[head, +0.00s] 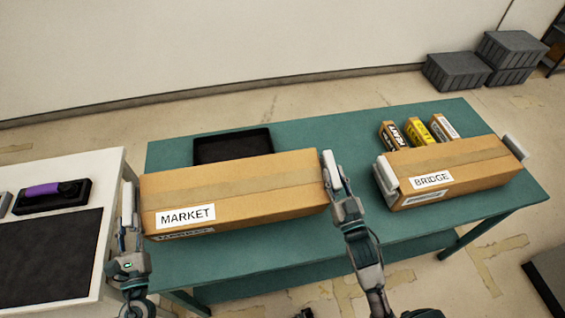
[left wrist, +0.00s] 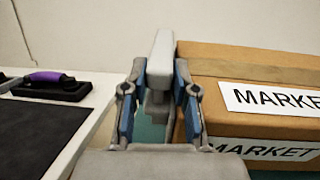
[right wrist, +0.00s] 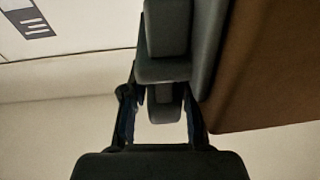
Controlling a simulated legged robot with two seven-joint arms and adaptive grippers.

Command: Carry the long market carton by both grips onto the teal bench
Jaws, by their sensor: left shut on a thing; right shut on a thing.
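The long market carton (head: 235,196) is brown cardboard with tape along its top and white MARKET labels. In the head view it lies level over the left half of the teal bench (head: 405,228); I cannot tell whether it touches the top. My left gripper (head: 128,222) is at its left end, shut on a pale grey grip, which shows in the left wrist view (left wrist: 160,65). My right gripper (head: 338,182) is at its right end, shut on the other grip; the right wrist view shows this grey grip (right wrist: 165,45) beside the carton's brown side (right wrist: 265,70).
A BRIDGE carton (head: 455,172) with grey end grips stands right of my right gripper. Several small boxes (head: 420,132) lie behind it. A black tray (head: 232,145) lies behind the market carton. A white table (head: 100,190) is at the left. Grey crates (head: 457,72) stand by the wall.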

